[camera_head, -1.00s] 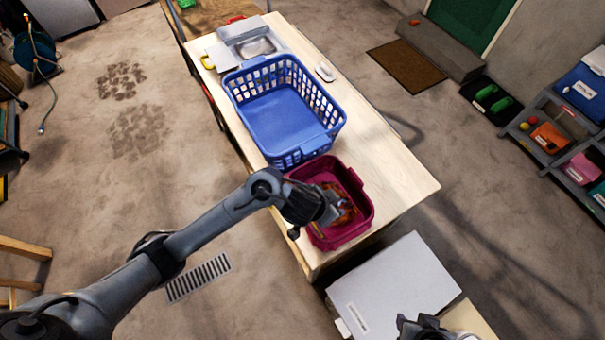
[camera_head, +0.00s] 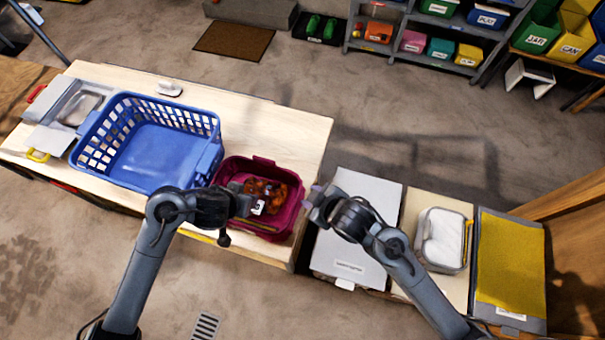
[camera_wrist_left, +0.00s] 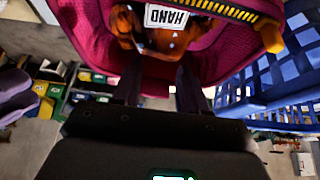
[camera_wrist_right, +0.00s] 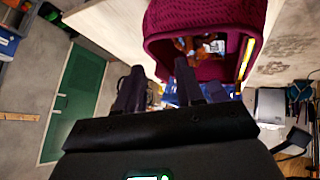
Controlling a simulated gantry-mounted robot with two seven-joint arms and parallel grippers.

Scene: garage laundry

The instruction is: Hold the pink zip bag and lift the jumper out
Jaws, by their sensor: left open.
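The pink zip bag (camera_head: 297,211) stands open on the wooden table, a yellow zip along its near edge. The orange-brown jumper (camera_head: 275,189) lies inside, with a white label reading HAND in the left wrist view (camera_wrist_left: 165,17). My left gripper (camera_head: 243,199) is open at the bag's left side, overlapping its rim; I cannot tell whether it touches. In the left wrist view its fingers (camera_wrist_left: 158,88) are apart and empty. My right gripper (camera_head: 313,198) is just right of the bag, beside its wall. Its fingers (camera_wrist_right: 160,88) look apart and empty in the right wrist view.
A blue laundry basket (camera_head: 160,158) stands on the table left of the bag. A grey lidded box (camera_head: 358,225) is right of the table, then a tray with a white pad (camera_head: 442,240) and a yellow-topped panel (camera_head: 510,265). Shelves (camera_head: 400,45) stand at the back.

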